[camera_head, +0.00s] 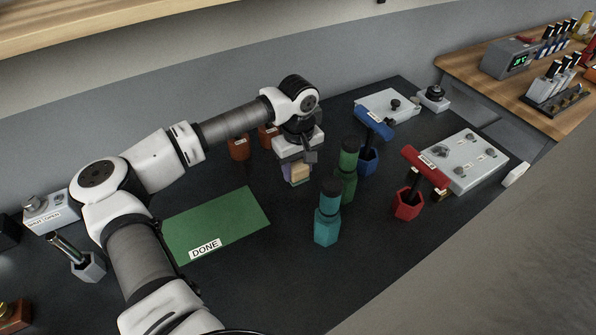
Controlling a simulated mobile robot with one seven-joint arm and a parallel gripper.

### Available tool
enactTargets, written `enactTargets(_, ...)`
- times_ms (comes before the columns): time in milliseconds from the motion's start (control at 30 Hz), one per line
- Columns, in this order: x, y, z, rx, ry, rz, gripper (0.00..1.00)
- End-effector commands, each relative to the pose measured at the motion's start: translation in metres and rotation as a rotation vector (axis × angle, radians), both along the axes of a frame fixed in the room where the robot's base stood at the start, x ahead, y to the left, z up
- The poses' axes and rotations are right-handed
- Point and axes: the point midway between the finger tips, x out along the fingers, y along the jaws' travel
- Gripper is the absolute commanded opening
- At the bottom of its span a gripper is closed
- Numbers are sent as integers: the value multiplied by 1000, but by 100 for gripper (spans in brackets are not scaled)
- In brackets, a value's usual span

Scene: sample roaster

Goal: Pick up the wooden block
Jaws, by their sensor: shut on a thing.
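The wooden block (299,174) is a small tan piece below my gripper (297,163), near the middle of the dark bench. My gripper points down and is shut on the block. The gripper body hides the block's upper part. A purplish piece shows just left of the block; I cannot tell whether it is a separate thing. I cannot tell whether the block touches the bench or is held above it.
A green mat (225,222) marked DONE lies left. A teal holder (326,229), a green one (347,180), a blue one (368,158) and a red one (408,203) stand right of my gripper. Brown containers (239,148) stand behind. A grey plate (462,163) lies far right.

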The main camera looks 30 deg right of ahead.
Motion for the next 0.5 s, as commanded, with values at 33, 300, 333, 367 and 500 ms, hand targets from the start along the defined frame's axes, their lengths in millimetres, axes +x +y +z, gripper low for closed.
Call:
enactTargets(33,0,0,0,0,0,0,25)
enactTargets(300,0,0,2,0,-1,0,22)
enactTargets(333,1,0,4,0,-2,0,22)
enactTargets(367,1,0,6,0,-3,0,22)
enactTargets(500,1,0,28,-1,-5,0,22)
